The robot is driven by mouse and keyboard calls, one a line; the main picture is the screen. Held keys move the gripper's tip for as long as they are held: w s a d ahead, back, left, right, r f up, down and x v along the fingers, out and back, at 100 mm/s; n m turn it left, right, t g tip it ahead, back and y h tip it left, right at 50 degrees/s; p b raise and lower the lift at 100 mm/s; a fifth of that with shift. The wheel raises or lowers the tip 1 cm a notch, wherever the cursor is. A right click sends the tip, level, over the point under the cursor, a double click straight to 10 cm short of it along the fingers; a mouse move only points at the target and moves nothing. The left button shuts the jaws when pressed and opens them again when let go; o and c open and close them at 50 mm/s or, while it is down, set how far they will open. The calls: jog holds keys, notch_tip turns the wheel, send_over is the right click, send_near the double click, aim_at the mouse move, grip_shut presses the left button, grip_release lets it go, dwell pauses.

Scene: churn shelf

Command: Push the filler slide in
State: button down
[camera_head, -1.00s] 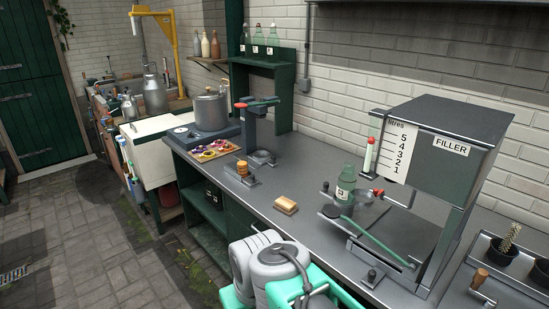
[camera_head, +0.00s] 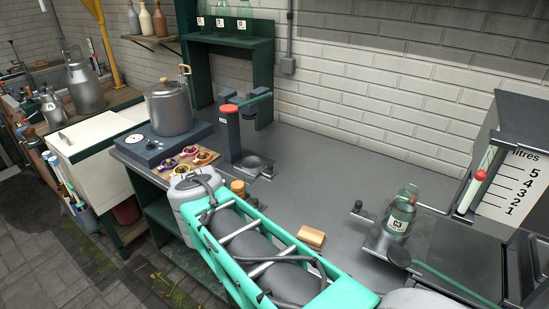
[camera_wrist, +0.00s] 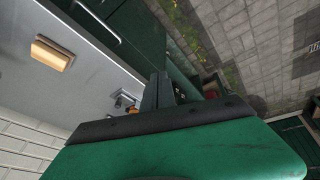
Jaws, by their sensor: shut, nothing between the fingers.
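The filler (camera_head: 525,185) stands at the right of the bench, cut off by the picture edge, with a litres scale on its face. A flat grey plate, which looks like the filler slide (camera_head: 378,243), sticks out to its left. A green glass bottle (camera_head: 400,212) stands upright on it, and a dark knob (camera_head: 358,206) is at its left. A green bar runs from the slide toward the filler. My gripper (camera_wrist: 158,80) shows in the wrist view, shut and empty, over the bench's front edge, away from the slide. I cannot make it out in the head view.
A tan block (camera_head: 311,238) lies on the bench left of the slide; it also shows in the wrist view (camera_wrist: 52,53). A red-topped press (camera_head: 230,125), a tray of small coloured items (camera_head: 190,163) and a pot (camera_head: 170,108) stand farther left. The bench behind the block is clear.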

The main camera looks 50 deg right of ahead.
jog(key=s+d+r+m+g+h+p, duration=0.1)
jog(key=s+d+r+m+g+h, duration=0.15)
jog(key=d, duration=0.65)
jog(key=s+d+r+m+g+h+p, duration=0.1)
jog(key=s+d+m, duration=0.25)
jog(key=d, duration=0.55)
jog(key=s+d+r+m+g+h+p, duration=0.1)
jog(key=s+d+r+m+g, duration=0.15)
jog(key=d, duration=0.65)
jog(key=s+d+f+t+p, duration=0.1)
jog(key=s+d+f+p, duration=0.1)
jog(key=s+d+f, duration=0.4)
jog(key=x, duration=0.3)
jog(key=shift+d, duration=0.55)
